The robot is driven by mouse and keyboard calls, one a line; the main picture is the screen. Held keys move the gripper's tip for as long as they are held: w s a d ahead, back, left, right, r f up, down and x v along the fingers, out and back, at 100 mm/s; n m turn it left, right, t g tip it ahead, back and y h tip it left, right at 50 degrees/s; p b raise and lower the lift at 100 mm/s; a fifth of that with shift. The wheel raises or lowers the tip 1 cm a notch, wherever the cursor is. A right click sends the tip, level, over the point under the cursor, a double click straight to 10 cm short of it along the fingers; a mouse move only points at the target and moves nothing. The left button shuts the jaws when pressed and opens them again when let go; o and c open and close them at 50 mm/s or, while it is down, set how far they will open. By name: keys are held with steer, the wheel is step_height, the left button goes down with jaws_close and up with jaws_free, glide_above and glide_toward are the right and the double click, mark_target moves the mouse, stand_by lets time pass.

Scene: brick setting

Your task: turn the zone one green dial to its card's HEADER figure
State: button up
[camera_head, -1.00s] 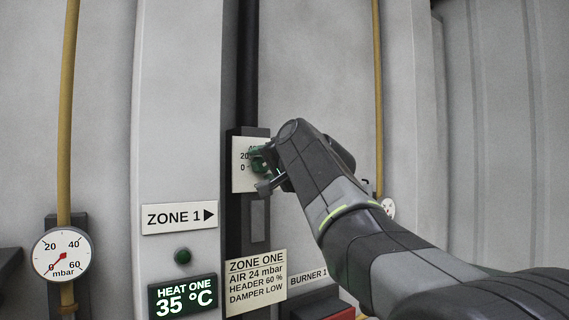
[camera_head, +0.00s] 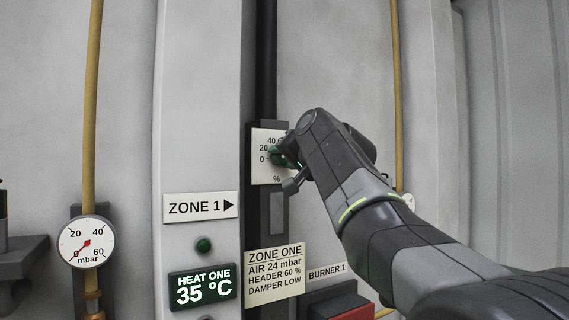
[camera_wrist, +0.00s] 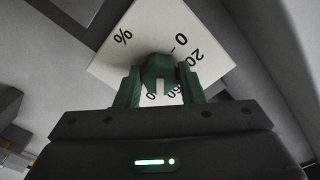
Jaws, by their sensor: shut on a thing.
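The green dial (camera_head: 276,156) sits on a white scale plate (camera_head: 266,174) marked in percent, with 0, 20 and 40 readable in the head view. My gripper (camera_head: 286,161) is shut on the dial from the front. In the wrist view the dial (camera_wrist: 157,66) is between the fingers, with a pale mark on it pointing down in the picture. The 0 and 20 show at right; figures below are partly hidden, so I cannot tell the exact setting. The zone one card (camera_head: 275,273) reads AIR 24 mbar, HEADER 60 %, DAMPER LOW.
A ZONE 1 arrow sign (camera_head: 201,206), a green button (camera_head: 204,245) and a display (camera_head: 202,287) reading HEAT ONE 35 °C are left of the card. A mbar gauge (camera_head: 87,242) is on a yellow pipe (camera_head: 92,110). A red part (camera_head: 350,313) is below BURNER 1.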

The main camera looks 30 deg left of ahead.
steer(key=n+b, duration=0.2)
steer(key=n, duration=0.2)
steer(key=shift+f+n, duration=0.1)
steer(key=shift+n, duration=0.3)
steer(key=shift+n+b, duration=0.3)
steer(key=o, duration=1)
steer(key=b+v, duration=0.4)
steer(key=v, duration=1)
steer(key=shift+a, duration=0.15)
steer(key=p+x, duration=0.4)
steer(key=x, duration=1)
